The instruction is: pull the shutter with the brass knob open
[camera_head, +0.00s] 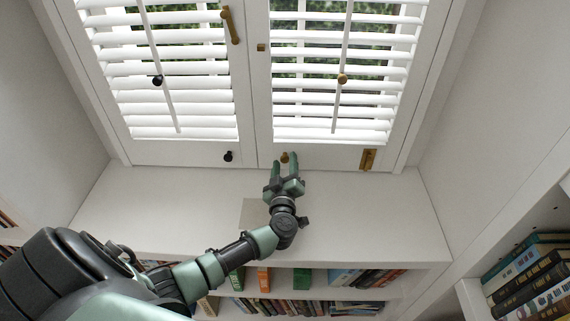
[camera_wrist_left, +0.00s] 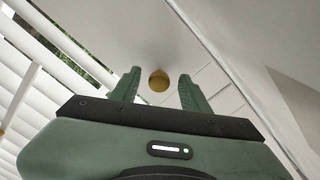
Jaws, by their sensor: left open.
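Two white louvred shutters stand side by side above a white sill. The right shutter (camera_head: 331,151) carries a small brass knob (camera_head: 284,157) on its bottom rail, near the inner edge. The left shutter (camera_head: 185,153) carries a black knob (camera_head: 228,156) there. My left gripper (camera_head: 284,167) is open just in front of the brass knob, with its fingers pointing at it. In the left wrist view the brass knob (camera_wrist_left: 158,81) shows between the two green fingers, near their tips. I cannot tell whether they touch it. My right gripper is not in view.
A brass plate (camera_head: 368,159) sits on the right shutter's bottom corner, and a brass handle (camera_head: 230,25) on the left shutter's inner edge. The sill (camera_head: 350,213) is clear except for a flat grey-beige patch. Shelves of books (camera_head: 300,306) lie below.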

